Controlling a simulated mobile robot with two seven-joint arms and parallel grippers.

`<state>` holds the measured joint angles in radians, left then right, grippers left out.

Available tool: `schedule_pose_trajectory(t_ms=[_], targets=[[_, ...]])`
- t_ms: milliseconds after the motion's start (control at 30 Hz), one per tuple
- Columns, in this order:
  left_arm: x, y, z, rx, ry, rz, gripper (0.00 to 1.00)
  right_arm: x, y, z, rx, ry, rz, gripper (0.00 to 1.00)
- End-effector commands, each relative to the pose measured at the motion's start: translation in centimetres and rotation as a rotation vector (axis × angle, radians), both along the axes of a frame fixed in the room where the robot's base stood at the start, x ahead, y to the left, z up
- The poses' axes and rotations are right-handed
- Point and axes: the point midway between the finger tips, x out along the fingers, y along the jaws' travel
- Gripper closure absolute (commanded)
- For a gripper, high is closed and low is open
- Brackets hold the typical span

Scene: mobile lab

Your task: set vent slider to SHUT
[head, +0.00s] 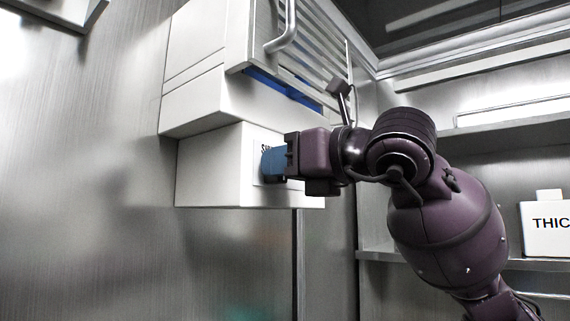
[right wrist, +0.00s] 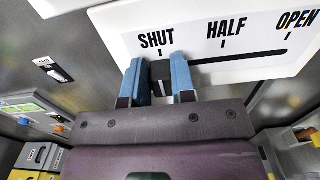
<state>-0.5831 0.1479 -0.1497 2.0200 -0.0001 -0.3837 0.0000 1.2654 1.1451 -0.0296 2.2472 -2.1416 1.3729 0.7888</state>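The vent panel (right wrist: 215,38) is a white plate marked SHUT, HALF and OPEN, with a dark slot under the words. The slider knob (right wrist: 161,72) is a small dark block below the word SHUT, at the SHUT end of the visible slot. My right gripper (right wrist: 160,78) has its blue fingers on either side of the knob, which seems to fill the gap between them. In the head view my right gripper (head: 273,163) reaches in from the right to the panel on a white box (head: 215,175). It hides most of the panel there. My left gripper is not in view.
A white cabinet (head: 195,70) with a grey handle (head: 285,30) and slats sits above the box. Shelves (head: 510,130) stand at the right, with a white labelled container (head: 545,228) on one. A small switch (right wrist: 53,70) shows on the wall in the wrist view.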

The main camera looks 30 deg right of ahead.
Motion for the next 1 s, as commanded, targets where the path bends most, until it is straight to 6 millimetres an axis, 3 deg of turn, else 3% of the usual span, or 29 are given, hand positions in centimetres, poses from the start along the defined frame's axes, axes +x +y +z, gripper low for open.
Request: schedule_pose_trajectory(t_ms=[33,167,567,1000], targets=[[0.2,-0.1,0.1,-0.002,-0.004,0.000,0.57,-0.1,0.2,0.0,-0.002,-0.001,0.006,0.70],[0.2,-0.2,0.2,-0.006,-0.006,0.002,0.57,-0.1,0.1,0.0,-0.002,-0.001,0.004,0.51],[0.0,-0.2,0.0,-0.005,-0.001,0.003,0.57,-0.7,-0.3,0.0,-0.001,0.000,0.001,0.51],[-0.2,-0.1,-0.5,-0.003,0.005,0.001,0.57,-7.5,-3.1,-0.1,-0.003,-0.001,0.000,0.51]])
